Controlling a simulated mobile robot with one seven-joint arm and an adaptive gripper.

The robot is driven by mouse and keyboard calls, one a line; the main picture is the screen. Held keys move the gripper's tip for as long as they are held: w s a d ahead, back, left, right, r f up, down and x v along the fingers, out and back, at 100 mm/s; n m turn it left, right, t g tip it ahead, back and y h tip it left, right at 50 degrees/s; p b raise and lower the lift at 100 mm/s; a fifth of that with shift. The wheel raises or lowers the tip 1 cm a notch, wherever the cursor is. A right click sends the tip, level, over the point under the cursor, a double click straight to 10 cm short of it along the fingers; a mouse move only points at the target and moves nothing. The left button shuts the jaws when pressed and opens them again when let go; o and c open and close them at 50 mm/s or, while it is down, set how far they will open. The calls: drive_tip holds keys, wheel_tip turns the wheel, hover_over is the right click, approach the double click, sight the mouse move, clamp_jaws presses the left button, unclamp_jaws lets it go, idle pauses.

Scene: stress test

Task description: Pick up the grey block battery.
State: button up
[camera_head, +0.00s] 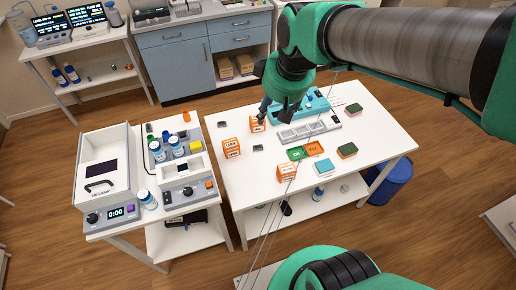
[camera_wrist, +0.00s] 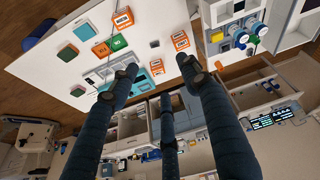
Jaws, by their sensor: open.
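A small dark grey block (camera_head: 258,148), which looks like the grey block battery, lies on the white table among three orange boxes. It also shows in the wrist view (camera_wrist: 154,43), beyond my fingertips. A second small dark grey item (camera_head: 222,124) lies nearer the table's left edge; I cannot tell which of the two is the battery. My gripper (camera_head: 272,106) is above the table's far side, beside the far orange box in the picture. In the wrist view its dark fingers (camera_wrist: 160,74) are spread and hold nothing. The grey block is not between them.
Orange boxes (camera_head: 231,148) (camera_head: 257,123) (camera_head: 287,172) stand around the grey block. A grey tray (camera_head: 303,131), a teal device (camera_head: 315,104), green and orange cards (camera_head: 297,153) and sponges (camera_head: 347,150) lie to the right. The table's front left is clear.

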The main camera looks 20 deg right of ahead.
drive_tip(key=w+d+f+n+g, duration=0.1)
drive_tip(key=w+f+n, duration=0.1)
drive_tip(key=w+f, duration=0.5)
drive_tip(key=w+d+f+n+g, duration=0.1)
drive_tip(key=w+f, duration=0.5)
drive_tip(key=f, duration=0.6)
drive_tip(key=w+d+f+n+g+y, duration=0.1)
drive_tip(key=w+d+f+n, duration=0.2)
drive_tip(key=w+f, duration=0.4)
wheel_tip(320, 180, down, 3)
drive_tip(key=shift+w+f+n+b, duration=0.1)
drive_tip(key=shift+w+n+b, duration=0.3)
drive_tip(key=shift+n, duration=0.3)
drive_tip(key=shift+s+d, duration=0.1)
drive_tip(key=b, duration=0.1)
hover_over(258, 146)
drive_tip(key=f, duration=0.7)
drive_tip(key=shift+s+d+f, duration=0.3)
drive_tip(key=shift+d+f, duration=0.1)
drive_tip(key=shift+f, duration=0.35)
drive_tip(key=shift+w+a+f+b, duration=0.15)
drive_tip(key=shift+f+b, duration=0.15)
drive_tip(key=shift+f, duration=0.55)
drive_tip(key=shift+w+a+f+b, duration=0.1)
drive_tip(key=shift+f+b, duration=0.15)
drive_tip(key=shift+f, duration=0.65)
drive_tip(key=shift+w+a+f+b, duration=0.15)
drive_tip(key=shift+f+b, duration=0.15)
drive_tip(key=shift+f, duration=0.55)
drive_tip(key=shift+d, duration=0.15)
